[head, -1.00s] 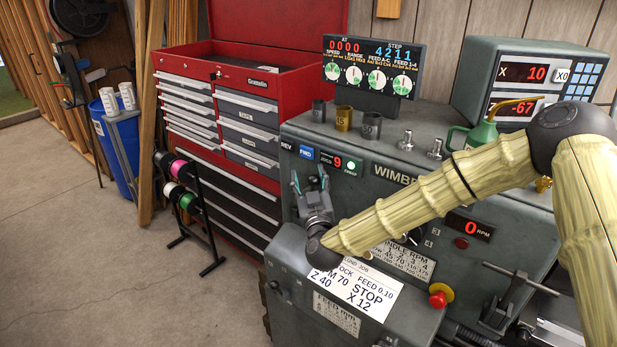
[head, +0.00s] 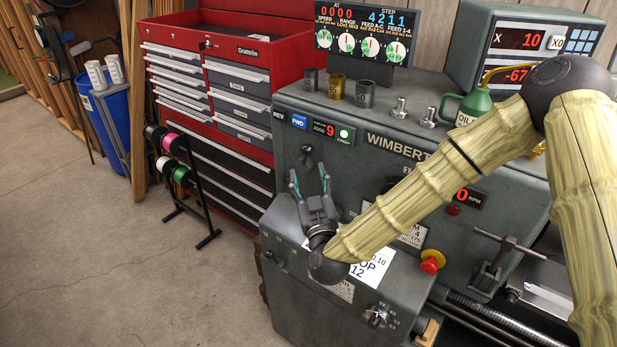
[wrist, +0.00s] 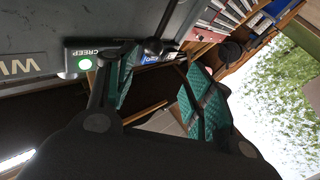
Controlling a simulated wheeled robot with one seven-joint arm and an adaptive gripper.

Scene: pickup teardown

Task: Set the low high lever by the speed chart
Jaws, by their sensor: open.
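The grey lathe headstock (head: 400,125) carries a short dark lever (head: 306,152) at its left, below the FWD button and the creep display. The lever's labels are not readable. My gripper (head: 310,180) is open and empty, fingers pointing up just below and in front of the lever. In the wrist view a dark knobbed lever (wrist: 153,46) shows beyond the teal finger pads of my open gripper (wrist: 158,82), apparently apart from them. The speed chart (head: 412,236) is mostly hidden behind my arm; only its right edge shows.
The lower gearbox (head: 330,305) juts out under my gripper, with a job card (head: 374,268) partly covered by my arm. A red emergency stop (head: 432,262) is to the right. A red tool chest (head: 215,165) stands at left. Open floor (head: 90,270) lies left of the lathe.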

